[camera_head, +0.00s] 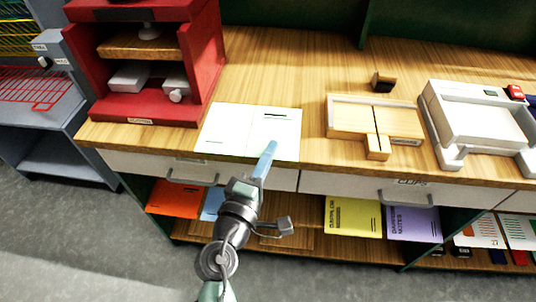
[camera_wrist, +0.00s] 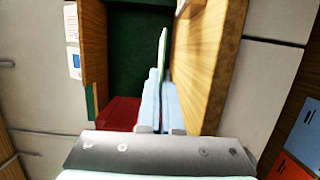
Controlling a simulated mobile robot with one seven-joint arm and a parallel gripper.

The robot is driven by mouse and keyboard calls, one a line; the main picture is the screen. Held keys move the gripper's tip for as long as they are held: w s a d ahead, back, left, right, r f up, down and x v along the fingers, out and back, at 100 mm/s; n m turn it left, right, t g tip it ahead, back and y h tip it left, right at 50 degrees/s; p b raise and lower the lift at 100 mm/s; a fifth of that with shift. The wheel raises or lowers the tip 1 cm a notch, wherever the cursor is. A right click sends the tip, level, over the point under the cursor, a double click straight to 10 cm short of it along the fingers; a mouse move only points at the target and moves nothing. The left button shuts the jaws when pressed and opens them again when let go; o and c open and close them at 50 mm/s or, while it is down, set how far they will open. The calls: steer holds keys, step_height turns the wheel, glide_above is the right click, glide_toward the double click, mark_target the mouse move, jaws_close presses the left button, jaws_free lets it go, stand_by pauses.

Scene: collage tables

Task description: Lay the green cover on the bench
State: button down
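My gripper (camera_head: 263,166) is in front of the bench (camera_head: 300,65), at the height of its front edge, below the open white sheets. In the wrist view its two pale blue fingers (camera_wrist: 161,95) are closed together on a thin sheet with a pale green edge, which looks like the green cover (camera_wrist: 163,48). The sheet is seen edge-on, so its face is hidden. In the head view a narrow pale blue shape sticks up from the gripper; I cannot tell finger from cover there.
Two white sheets (camera_head: 222,130) lie side by side on the bench. A red press (camera_head: 210,75) stands left; a wooden tray (camera_head: 348,120) and a white tray (camera_head: 480,122) stand right. Orange (camera_head: 172,199), yellow (camera_head: 352,217) and purple (camera_head: 413,224) covers lie on the shelf below.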

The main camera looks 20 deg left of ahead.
steer(key=w+a+f+b, duration=0.1)
steer(key=w+f+b, duration=0.2)
steer(key=f+b, duration=0.3)
steer(key=shift+w+f+b, duration=0.2)
steer(key=shift+f+b, duration=0.15)
steer(key=shift+f, duration=0.45)
steer(key=shift+f, duration=0.1)
steer(key=c, duration=1)
jaws_free()
steer(key=shift+s+f, duration=0.1)
steer(key=s+b, duration=0.1)
steer(key=s, duration=1.1)
steer(key=shift+s+r, duration=0.35)
steer(key=shift+r, duration=0.1)
steer(key=shift+d, duration=0.1)
